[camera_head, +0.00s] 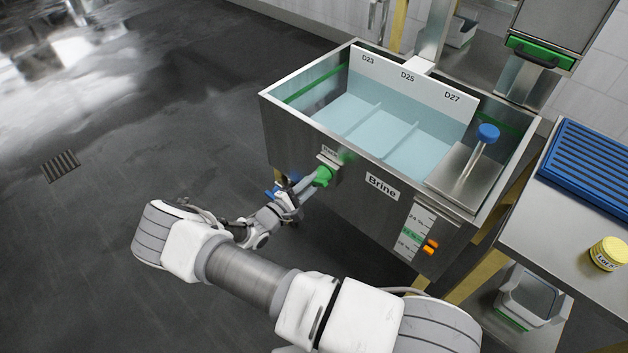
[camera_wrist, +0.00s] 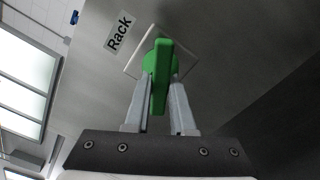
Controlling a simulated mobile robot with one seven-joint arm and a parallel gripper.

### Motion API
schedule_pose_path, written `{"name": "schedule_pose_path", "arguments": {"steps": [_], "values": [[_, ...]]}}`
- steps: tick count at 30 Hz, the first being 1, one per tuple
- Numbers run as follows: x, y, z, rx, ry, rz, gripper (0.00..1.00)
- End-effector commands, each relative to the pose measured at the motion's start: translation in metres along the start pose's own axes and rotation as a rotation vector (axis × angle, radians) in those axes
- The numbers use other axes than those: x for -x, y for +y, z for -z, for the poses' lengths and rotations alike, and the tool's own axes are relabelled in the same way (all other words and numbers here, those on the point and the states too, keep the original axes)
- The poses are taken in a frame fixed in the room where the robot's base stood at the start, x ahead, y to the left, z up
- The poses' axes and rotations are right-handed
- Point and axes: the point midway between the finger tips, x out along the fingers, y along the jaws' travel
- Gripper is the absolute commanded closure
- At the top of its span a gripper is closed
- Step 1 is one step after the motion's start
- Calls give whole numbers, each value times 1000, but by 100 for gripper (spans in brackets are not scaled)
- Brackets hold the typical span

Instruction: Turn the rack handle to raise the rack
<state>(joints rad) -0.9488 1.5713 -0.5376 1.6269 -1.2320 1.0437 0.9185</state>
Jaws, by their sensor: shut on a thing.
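The green rack handle (camera_wrist: 160,75) sits on a pale square plate on the steel tank front, beside a label reading "Rack" (camera_wrist: 119,33). In the head view the handle (camera_head: 323,176) is on the left part of the tank's front face. My gripper (camera_wrist: 160,90) is shut on the handle, one finger on each side of its bar. In the wrist view the bar stands nearly upright. The brine tank (camera_head: 300,135) holds a white rack panel (camera_head: 408,85) marked D23, D25 and D27, with pale blue liquid in front of it.
A blue-knobbed post on a steel plate (camera_head: 455,178) is at the tank's right. A table with a blue ribbed tray (camera_head: 590,165) and yellow jar (camera_head: 609,253) stands right.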

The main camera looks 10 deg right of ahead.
Motion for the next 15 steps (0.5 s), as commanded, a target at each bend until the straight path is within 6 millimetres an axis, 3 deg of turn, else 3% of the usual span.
{"name": "schedule_pose_path", "arguments": {"steps": [15], "values": [[0, -2, -1, 482, -1, 0, 100]]}}
